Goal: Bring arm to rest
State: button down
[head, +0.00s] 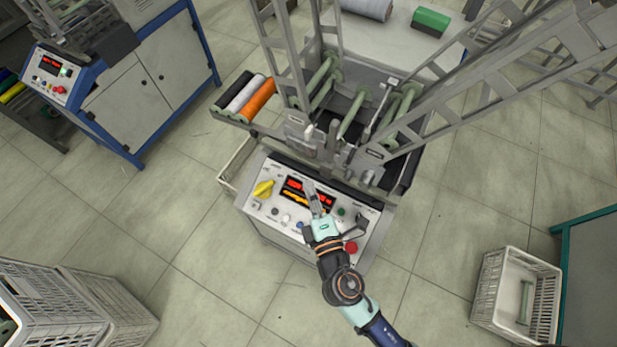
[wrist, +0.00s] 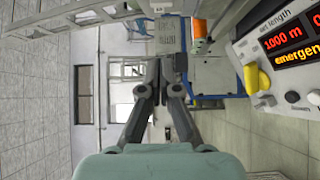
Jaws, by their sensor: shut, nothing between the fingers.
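My gripper (head: 312,195) is over the winding machine's control panel (head: 268,212) in the head view, in front of part of its red and orange display (head: 294,185). Its fingers are together and hold nothing; whether they touch the panel cannot be told from the head view. In the wrist view, the closed fingers (wrist: 162,75) point away from the camera, and the panel is at the right edge, beside them. My arm reaches in from the bottom right of the head view.
The panel has a yellow knob (head: 263,190) and a red button (head: 351,248). Behind stand metal frames and green rollers (head: 325,80); coloured bobbins (head: 258,98) lie at left. A crate (head: 517,298) stands right, stacked crates (head: 70,305) lower left. Floor between is clear.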

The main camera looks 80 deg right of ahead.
dwell(0.5)
jog(key=w+a+r+m+t+y, duration=0.2)
jog(key=w+a+r+m+y, duration=0.6)
jog(key=w+a, duration=0.5)
jog(key=w+a+r+n+t+y, duration=0.1)
jog(key=w+a+r+y, duration=0.15)
jog(key=a, duration=0.45)
jog(key=w+a+r+y, duration=0.2)
jog(key=a+r+y, duration=0.1)
jog(key=a, duration=0.3)
jog(key=a+r+y+p, duration=0.1)
jog(key=a+r+p, duration=0.2)
jog(key=r+p, duration=3.5)
jog(key=shift+s+n+y, duration=0.35)
jog(key=shift+n, duration=0.05)
